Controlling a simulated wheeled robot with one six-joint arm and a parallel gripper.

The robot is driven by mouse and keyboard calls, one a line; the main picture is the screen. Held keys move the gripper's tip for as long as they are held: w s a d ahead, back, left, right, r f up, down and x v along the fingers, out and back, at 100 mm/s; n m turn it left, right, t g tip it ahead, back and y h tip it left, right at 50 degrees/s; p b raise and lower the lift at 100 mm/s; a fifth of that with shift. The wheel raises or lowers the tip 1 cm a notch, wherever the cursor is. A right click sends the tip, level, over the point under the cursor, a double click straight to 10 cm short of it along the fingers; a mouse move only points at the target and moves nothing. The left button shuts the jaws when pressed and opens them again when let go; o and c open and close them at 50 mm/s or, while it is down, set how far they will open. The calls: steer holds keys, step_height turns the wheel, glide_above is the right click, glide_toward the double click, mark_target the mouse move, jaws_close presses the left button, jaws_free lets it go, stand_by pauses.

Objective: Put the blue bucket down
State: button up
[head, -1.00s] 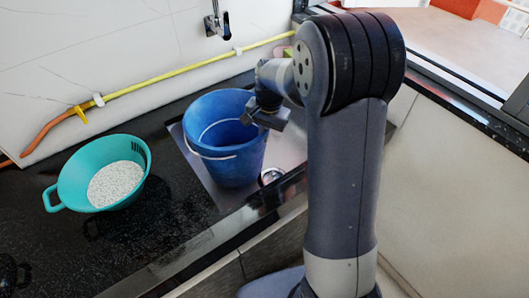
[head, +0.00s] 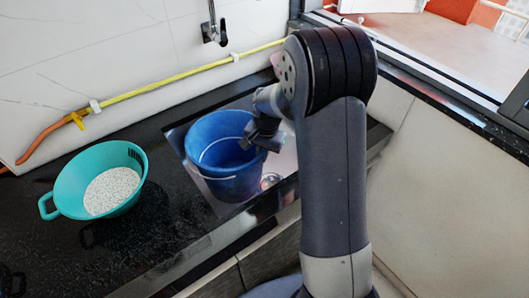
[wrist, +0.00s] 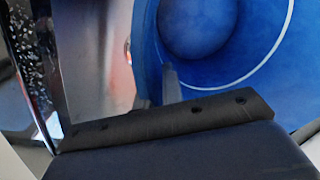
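The blue bucket (head: 222,180) is upright within the sink area in the head view, its pale wire handle lying across its front. Whether its base touches the sink bottom, I cannot tell. My gripper (head: 250,143) is at the bucket's right rim. In the wrist view the bucket (wrist: 225,70) fills the upper right, its inside showing. There my gripper (wrist: 155,95) has one finger inside the wall and a small part of the other outside it, so it is shut on the bucket's rim.
The sink (head: 179,134) is set in a black counter (head: 150,245). A teal colander (head: 128,160) with white grains stands to the left. A tap (head: 214,30) and a yellow hose (head: 170,78) are on the wall behind. A window ledge (head: 430,72) is at the right.

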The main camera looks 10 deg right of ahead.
steer(key=o, duration=0.3)
step_height(320, 180, up, 12)
steer(key=d, duration=0.1)
steer(key=shift+s+r+p, duration=0.15)
steer(key=shift+s+p, duration=0.25)
steer(key=shift+p, duration=0.05)
